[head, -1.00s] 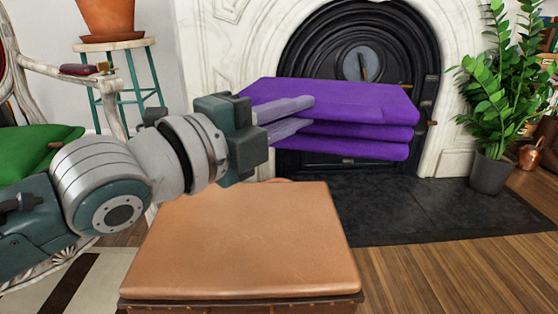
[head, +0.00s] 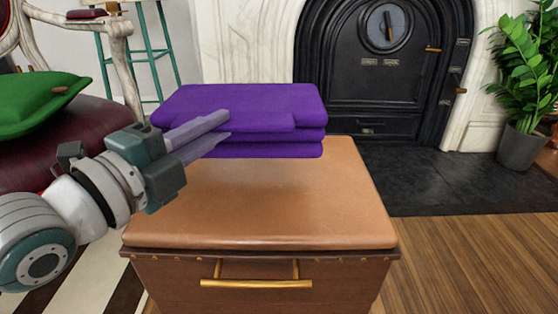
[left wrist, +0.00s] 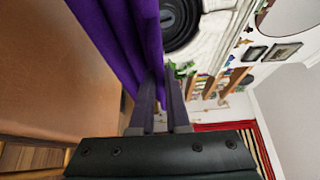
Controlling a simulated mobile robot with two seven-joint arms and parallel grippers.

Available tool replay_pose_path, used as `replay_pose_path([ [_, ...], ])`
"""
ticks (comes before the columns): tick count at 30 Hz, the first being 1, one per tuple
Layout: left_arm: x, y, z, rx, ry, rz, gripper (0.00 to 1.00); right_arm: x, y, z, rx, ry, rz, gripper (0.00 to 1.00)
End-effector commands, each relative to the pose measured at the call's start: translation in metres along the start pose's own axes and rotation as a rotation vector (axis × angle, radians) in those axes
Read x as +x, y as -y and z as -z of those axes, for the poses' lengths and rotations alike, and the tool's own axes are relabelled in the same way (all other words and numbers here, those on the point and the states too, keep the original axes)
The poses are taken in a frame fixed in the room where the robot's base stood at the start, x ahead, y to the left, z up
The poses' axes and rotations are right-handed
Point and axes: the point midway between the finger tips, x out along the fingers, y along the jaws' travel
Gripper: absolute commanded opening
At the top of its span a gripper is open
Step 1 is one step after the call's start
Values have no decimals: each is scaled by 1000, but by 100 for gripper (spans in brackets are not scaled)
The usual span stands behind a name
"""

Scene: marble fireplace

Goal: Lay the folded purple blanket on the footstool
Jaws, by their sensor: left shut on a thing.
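The folded purple blanket (head: 255,105) is a flat stack of several layers, lying level at the far part of the footstool (head: 290,205). The footstool has a tan leather top and a wooden front. I cannot tell whether the blanket touches the leather or is just above it. My left gripper (head: 228,125) reaches in from the left and is shut on the blanket's near left part. In the left wrist view the blanket (left wrist: 120,40) runs up from the fingers (left wrist: 160,85), beside the footstool's leather (left wrist: 50,70). My right gripper is not in view.
A chair with a green cushion (head: 40,97) stands at the left, near my left arm. A black fireplace (head: 395,80) with a dark hearth (head: 450,185) is behind. A potted plant (head: 522,145) stands at the right. The near part of the footstool top is clear.

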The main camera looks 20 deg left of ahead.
Motion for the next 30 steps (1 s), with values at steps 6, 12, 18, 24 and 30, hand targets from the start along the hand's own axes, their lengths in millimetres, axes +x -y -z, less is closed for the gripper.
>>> replay_pose_path([
  [6,1,-32,0,1,-1,8,0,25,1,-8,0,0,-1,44],
  [12,1,-50,0,1,-1,8,0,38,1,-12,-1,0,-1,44],
  [18,1,-77,0,2,0,9,0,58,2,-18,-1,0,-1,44],
  [24,1,-74,0,2,0,9,0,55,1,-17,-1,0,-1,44],
  [30,0,-78,0,0,0,2,19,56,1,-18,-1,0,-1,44],
])
